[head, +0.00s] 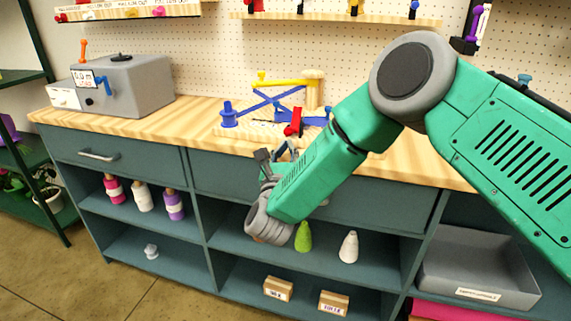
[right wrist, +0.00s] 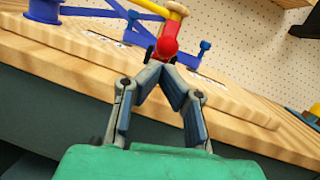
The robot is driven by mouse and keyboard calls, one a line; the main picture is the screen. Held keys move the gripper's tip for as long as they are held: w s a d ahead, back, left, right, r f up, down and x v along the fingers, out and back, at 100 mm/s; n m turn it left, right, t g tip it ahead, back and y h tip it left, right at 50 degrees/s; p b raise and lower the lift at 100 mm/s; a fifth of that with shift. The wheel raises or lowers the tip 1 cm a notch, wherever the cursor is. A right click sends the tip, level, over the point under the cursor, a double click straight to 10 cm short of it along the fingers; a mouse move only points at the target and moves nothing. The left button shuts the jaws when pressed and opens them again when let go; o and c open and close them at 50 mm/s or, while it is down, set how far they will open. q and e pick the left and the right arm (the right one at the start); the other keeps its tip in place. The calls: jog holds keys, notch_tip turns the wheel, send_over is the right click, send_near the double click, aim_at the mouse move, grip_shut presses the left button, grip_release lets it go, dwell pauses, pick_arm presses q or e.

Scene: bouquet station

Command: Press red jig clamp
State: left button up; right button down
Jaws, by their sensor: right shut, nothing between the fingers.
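The red jig clamp (head: 294,122) stands on the wooden jig board at the front of the blue and yellow jig (head: 270,95) on the workbench. In the right wrist view the clamp's rounded red end (right wrist: 167,47) is straight ahead, just beyond my fingertips. My right gripper (head: 281,152) is near the bench's front edge, just in front of and below the clamp. In the right wrist view its fingers (right wrist: 163,68) meet at the tips, shut and empty. I cannot tell whether they touch the clamp. My left gripper is not in view.
A grey machine (head: 125,85) stands at the left of the bench (head: 190,113). A grey tray (head: 480,265) is at lower right. The bench top between machine and jig is clear.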

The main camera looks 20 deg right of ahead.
jog(key=shift+w+d+r, duration=0.1)
jog(key=shift+w+r, duration=0.05)
jog(key=shift+r, duration=0.05)
dwell(0.3)
jog(key=shift+r, duration=0.1)
jog(key=shift+r+g+p, duration=0.25)
jog(key=shift+g+p, duration=0.05)
jog(key=shift+p, duration=0.1)
